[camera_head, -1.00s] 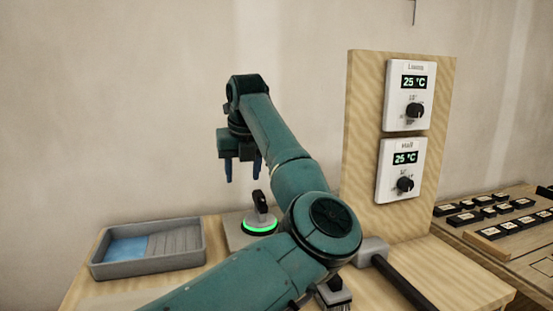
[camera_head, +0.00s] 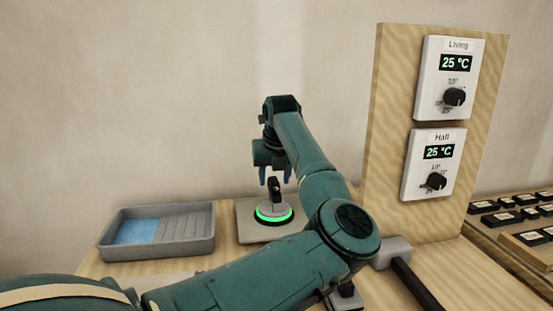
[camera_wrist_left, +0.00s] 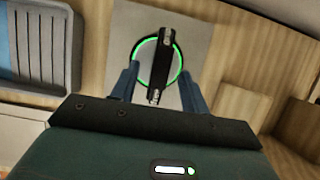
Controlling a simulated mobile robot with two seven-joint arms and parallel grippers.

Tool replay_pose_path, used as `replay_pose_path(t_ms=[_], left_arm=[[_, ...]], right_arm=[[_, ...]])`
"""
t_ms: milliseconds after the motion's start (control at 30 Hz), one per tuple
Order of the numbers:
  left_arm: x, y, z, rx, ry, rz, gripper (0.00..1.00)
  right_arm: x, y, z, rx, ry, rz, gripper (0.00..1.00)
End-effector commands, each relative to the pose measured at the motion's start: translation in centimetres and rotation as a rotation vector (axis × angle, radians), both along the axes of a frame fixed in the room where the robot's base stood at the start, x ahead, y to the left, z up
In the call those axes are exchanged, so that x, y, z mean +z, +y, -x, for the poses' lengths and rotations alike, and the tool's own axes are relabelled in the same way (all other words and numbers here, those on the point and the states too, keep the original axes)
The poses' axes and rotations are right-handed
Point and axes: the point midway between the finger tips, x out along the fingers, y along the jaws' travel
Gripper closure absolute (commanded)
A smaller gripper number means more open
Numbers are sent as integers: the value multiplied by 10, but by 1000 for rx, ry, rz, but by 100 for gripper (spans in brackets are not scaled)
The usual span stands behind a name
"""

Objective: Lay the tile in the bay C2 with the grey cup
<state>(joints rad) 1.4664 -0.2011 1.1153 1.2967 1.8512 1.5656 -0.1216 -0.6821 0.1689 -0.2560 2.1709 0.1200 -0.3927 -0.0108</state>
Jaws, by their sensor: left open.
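The grey cup (camera_head: 274,209) stands upright on a pale grey square slab (camera_head: 252,230), which looks like the tile. The cup has a black handle on top and a lit green ring round its base. My left gripper (camera_head: 275,178) is open just above the cup, its blue fingers pointing down near the handle. In the left wrist view the cup (camera_wrist_left: 158,62) lies between the fingers of the left gripper (camera_wrist_left: 160,78), with the slab (camera_wrist_left: 196,38) beneath. I cannot tell if the fingers touch the handle. No bay marked C2 shows. My right gripper is not in view.
A grey tray (camera_head: 180,245) with a blue patch and ribbed slope stands left of the slab. A mallet-like tool (camera_head: 394,251) lies right of my arm. A wooden board (camera_head: 385,120) carries two thermostats. Small labelled black blocks (camera_head: 500,217) sit at far right.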

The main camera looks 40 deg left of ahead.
Motion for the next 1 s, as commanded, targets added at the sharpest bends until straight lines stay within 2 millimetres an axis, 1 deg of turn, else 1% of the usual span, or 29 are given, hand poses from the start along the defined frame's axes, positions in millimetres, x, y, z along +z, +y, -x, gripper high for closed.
replay_pose_path(t_ms=[33,100,233,400,633,1000], left_arm=[[-8,3,-1,1,4,1,55],[-17,6,-4,2,2,1,55],[-29,9,-7,0,2,1,55],[-35,11,-9,0,0,0,55],[-35,11,-9,1,0,0,55],[-34,11,-9,1,0,0,85]], right_arm=[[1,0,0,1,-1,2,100],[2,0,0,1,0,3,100],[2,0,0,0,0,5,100],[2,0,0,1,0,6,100],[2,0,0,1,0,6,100],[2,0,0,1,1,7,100]])
